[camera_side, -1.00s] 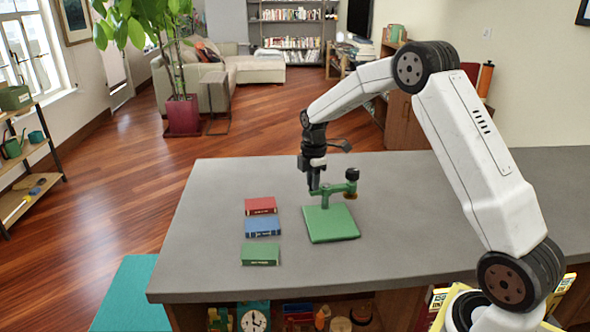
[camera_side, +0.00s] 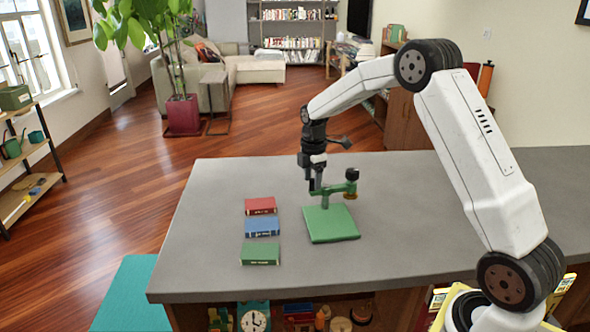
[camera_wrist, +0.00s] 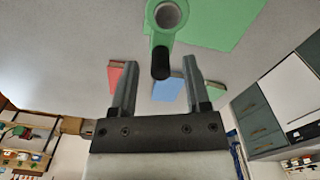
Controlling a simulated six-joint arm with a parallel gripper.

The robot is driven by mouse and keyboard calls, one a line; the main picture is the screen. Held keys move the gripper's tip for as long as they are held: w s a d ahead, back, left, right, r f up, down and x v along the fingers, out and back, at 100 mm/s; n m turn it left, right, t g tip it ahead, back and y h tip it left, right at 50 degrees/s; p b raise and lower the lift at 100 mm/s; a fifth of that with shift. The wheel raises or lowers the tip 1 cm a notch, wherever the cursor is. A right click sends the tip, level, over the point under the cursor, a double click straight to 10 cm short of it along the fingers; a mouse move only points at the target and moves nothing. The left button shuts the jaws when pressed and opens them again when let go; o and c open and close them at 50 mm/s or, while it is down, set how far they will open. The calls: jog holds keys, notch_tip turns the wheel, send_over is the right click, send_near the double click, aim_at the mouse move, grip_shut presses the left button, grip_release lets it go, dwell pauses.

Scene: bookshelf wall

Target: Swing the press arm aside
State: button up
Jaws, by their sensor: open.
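The green press stands on the grey counter, with a flat square base plate (camera_side: 332,226). Its green press arm (camera_side: 338,188) runs sideways above the plate on a short post, with a black knob (camera_side: 352,174) at its right end. My gripper (camera_side: 315,186) is at the arm's left end, pointing down. In the wrist view, my open gripper (camera_wrist: 158,66) has a finger on each side of the press arm's black handle (camera_wrist: 160,64). Gaps show on both sides of the handle there. The arm's green ring end (camera_wrist: 151,25) lies just beyond.
A red book (camera_side: 260,206), a blue book (camera_side: 262,226) and a green book (camera_side: 261,255) lie in a row left of the press. The grey counter (camera_side: 420,215) is clear to the right of the press.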

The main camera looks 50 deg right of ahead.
jog(key=shift+r, duration=3.4)
jog(key=shift+a, duration=0.15)
jog(key=s+a+f+m+t, duration=0.1)
jog(key=s+a+f+m, duration=0.3)
jog(key=s+a+m, duration=0.3)
jog(key=s+a+f+m+t, duration=0.1)
jog(key=s+a+f+m, duration=0.3)
jog(key=s+a, duration=0.6)
jog(key=s+m, duration=0.2)
jog(key=s, duration=0.1)
jog(key=shift+s+a+m+t, duration=0.15)
jog(key=shift+s+m+t, duration=0.15)
jog(key=shift+s+m, duration=0.1)
